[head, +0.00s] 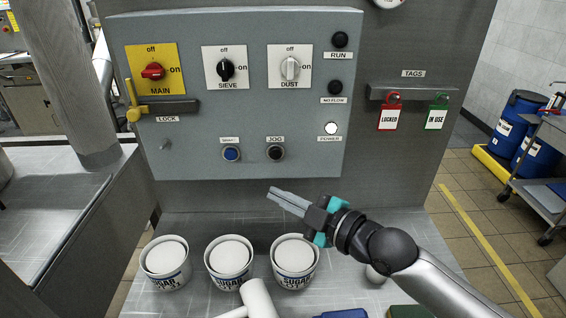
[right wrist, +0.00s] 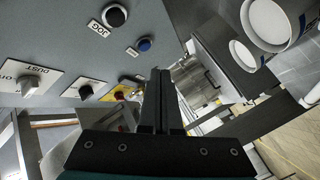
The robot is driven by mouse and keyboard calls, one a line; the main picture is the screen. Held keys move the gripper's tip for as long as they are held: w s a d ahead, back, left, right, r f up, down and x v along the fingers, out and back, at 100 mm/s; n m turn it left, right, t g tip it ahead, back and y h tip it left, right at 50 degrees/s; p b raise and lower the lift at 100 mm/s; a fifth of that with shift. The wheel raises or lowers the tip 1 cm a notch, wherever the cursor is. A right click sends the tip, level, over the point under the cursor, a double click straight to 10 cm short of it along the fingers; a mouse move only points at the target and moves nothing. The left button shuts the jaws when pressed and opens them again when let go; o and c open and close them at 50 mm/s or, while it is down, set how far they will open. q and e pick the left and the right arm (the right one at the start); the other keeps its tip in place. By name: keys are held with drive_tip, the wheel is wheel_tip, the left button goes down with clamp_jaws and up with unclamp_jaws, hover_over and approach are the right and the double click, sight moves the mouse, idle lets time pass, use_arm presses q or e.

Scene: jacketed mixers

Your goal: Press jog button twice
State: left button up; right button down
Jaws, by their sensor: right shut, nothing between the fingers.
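The jog button (head: 275,153) is a black round button low on the grey control panel (head: 200,120), under a JOG label. In the right wrist view the black jog button (right wrist: 115,15) shows at the top, with its label beside it. My right gripper (head: 270,192) is shut and empty, its fingertips pointing left, below the jog button and apart from it. The shut fingers also show in the right wrist view (right wrist: 161,75). My left gripper is not in view.
A blue button (head: 231,154) sits just left of the jog button. MAIN, SIEVE and DUST switches are above; the POWER lamp (head: 330,128) is lit white. Tags (head: 390,117) hang at right.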

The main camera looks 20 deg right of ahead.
drive_tip(key=shift+d+r, duration=0.15)
drive_tip(key=shift+r, duration=0.2)
drive_tip(key=b, duration=0.6)
approach(275, 154)
drive_tip(key=shift+w+a+f, duration=0.25)
drive_tip(key=shift+w+a, duration=0.45)
drive_tip(key=shift+a, duration=0.1)
drive_tip(key=shift+w+a+f, duration=0.2)
drive_tip(key=shift+w+a, duration=0.45)
drive_tip(key=shift+a, duration=0.15)
drive_tip(key=shift+w+a+f, duration=0.25)
drive_tip(key=shift+w+a, duration=0.45)
drive_tip(key=shift+a, duration=0.15)
drive_tip(key=shift+w, duration=0.15)
drive_tip(key=shift+w+d, duration=0.15)
drive_tip(key=shift+w, duration=0.15)
